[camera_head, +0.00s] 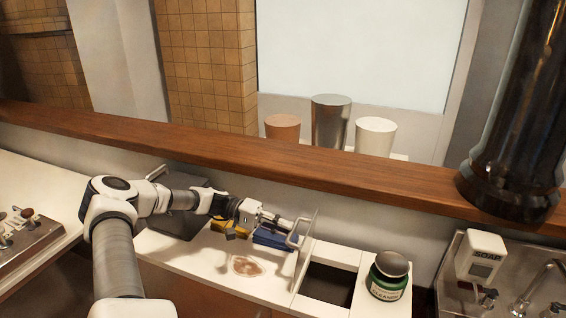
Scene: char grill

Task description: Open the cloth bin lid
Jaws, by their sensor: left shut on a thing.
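The cloth bin lid (309,236) is a thin pale panel standing up on edge at the left side of a dark square opening (328,283) in the white counter. A bar handle (292,240) sits on its left face. My left gripper (286,222) reaches in from the left and is shut on the handle, close against the lid. The finger contact is small and partly hidden. My right gripper is not in view.
A blue cloth (272,238) and a yellow cloth (228,227) lie under my left gripper. A brown stain (248,266) marks the counter. A green cleaner jar (388,277) stands right of the opening. A wooden ledge (240,158) runs behind.

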